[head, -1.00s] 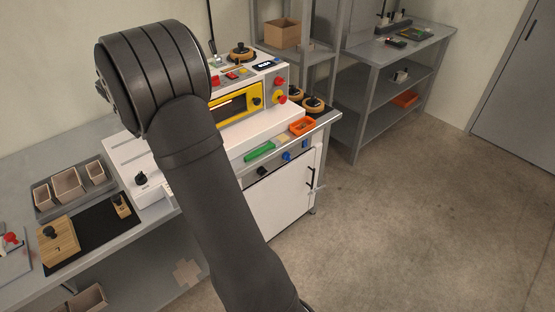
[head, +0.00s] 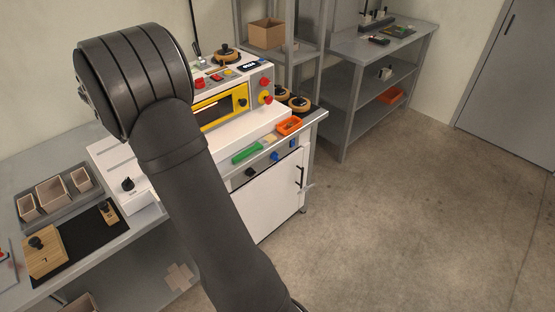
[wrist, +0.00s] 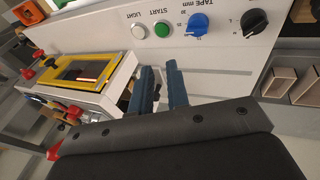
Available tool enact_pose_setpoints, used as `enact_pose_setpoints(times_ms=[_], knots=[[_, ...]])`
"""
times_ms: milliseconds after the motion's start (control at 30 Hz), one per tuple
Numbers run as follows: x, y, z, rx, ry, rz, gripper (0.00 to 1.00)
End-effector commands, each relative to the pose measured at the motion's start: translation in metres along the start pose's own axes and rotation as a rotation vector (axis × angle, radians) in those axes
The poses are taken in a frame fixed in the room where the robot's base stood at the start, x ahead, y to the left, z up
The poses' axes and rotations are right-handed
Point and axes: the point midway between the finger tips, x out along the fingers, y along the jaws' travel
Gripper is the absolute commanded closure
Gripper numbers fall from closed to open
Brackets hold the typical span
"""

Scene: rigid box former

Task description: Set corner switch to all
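A black pointer knob (wrist: 255,20) sits on the white panel at the upper right of the wrist view, beside a blue TAPE mm knob (wrist: 197,24). It may be the corner switch; its label is cut off and its setting is too small to read. A black knob (head: 127,184) on the white machine's left end in the head view may be the same one. My gripper (wrist: 163,76) is open, with a gap between its two fingers and nothing in it. It points at the white panel, apart from both knobs. In the head view my arm hides it.
A green START button (wrist: 162,30) and white LIGHT button (wrist: 138,33) share the panel. The yellow-framed window (head: 222,105) is on the machine. An orange tray (head: 290,125) and green block (head: 247,153) lie on its front ledge. A tray of boxes (head: 91,172) stands left.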

Motion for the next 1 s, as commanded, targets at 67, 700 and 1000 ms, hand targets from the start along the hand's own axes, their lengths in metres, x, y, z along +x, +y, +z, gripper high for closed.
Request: enact_pose_setpoints(times_ms=[67,700,1000], knots=[[0.014,0.015,0.004,-0.004,-0.013,0.023,0.69],[0.324,0.278,0.21,-0.494,-0.199,0.253,0.46],[0.4,0.244,0.232,-0.652,0.133,0.123,0.46]])
